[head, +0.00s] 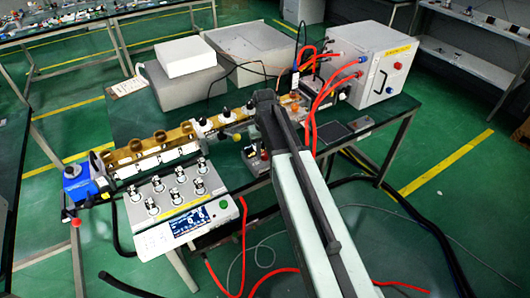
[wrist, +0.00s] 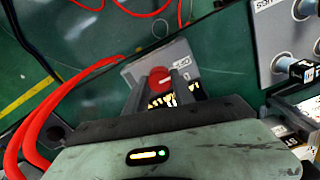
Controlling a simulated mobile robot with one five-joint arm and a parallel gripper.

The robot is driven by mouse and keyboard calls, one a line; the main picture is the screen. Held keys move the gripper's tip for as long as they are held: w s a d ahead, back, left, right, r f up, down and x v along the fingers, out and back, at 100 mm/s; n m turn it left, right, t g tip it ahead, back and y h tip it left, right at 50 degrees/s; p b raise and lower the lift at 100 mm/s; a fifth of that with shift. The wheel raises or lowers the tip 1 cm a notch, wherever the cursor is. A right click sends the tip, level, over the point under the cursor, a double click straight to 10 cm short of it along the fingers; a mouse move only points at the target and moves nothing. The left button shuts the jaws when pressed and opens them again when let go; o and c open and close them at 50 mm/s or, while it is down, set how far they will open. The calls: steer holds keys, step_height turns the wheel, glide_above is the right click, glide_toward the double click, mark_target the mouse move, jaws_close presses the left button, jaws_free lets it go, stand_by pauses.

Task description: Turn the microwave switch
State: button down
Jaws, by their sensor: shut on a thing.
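The microwave switch shows in the wrist view as a round red knob (wrist: 159,78) with a pale mark on its face. It sits on a small grey box (wrist: 133,74) with a label at its right. My gripper (wrist: 161,92) is at the knob, with its two dark fingers on either side, shut on it. The fingers hide the near edge of the knob and part of the box. In the head view my arm covers most of this spot, and the fingers and knob cannot be made out clearly there.
Red hoses (wrist: 45,115) run close at the left in the wrist view. A grey panel with connectors (wrist: 280,40) stands at the right. In the head view, a brass waveguide line (head: 150,147), a control unit with a screen (head: 180,205) and a white generator cabinet (head: 372,66) crowd the table.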

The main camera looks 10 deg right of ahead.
mark_target(264, 154)
steer(key=c, duration=1.1)
jaws_free()
steer(key=shift+o, duration=0.2)
step_height(264, 154, up, 8)
steer(key=p, duration=0.8)
steer(key=shift+f, duration=0.1)
